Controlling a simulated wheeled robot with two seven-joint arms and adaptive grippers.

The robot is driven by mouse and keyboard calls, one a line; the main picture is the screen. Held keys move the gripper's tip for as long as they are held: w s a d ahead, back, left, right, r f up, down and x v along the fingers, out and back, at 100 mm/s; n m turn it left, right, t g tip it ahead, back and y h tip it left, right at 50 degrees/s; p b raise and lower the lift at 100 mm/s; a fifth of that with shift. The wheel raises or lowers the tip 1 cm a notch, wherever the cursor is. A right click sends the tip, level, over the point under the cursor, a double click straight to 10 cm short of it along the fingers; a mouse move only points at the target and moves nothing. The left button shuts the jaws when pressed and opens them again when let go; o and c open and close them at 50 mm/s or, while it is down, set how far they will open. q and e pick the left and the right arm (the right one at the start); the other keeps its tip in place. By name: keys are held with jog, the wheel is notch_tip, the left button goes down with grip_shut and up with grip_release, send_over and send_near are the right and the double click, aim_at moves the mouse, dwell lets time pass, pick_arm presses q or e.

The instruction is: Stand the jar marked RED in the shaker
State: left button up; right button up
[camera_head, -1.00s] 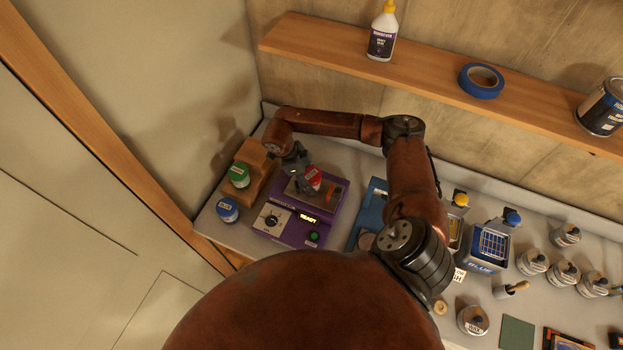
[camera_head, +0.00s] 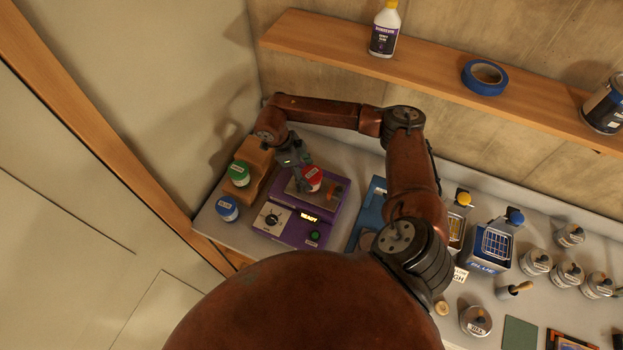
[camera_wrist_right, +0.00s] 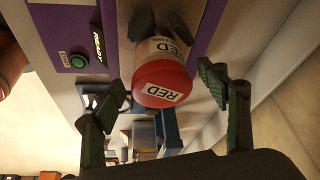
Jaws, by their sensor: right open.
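The jar marked RED (camera_head: 313,177) has a red lid and stands on the plate of the purple shaker (camera_head: 334,222). In the right wrist view, the jar (camera_wrist_right: 162,82) shows its RED label on lid and side, with dark pads of the shaker close around it. The shaker's display reads READY and its button is green. My right gripper (camera_head: 299,172) is open beside the jar in the head view. In the wrist view its fingers (camera_wrist_right: 165,98) are spread wide on both sides, clear of the jar. My left gripper is not in view.
A green-lidded jar (camera_head: 239,171) sits on a wooden stand (camera_head: 262,157) left of the shaker, with a blue-lidded jar (camera_head: 227,208) in front. Several grey jars stand farther right. A wooden shelf (camera_head: 425,62) runs behind.

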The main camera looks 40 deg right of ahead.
jog(key=b+v, duration=0.2)
jog(key=v, duration=0.6)
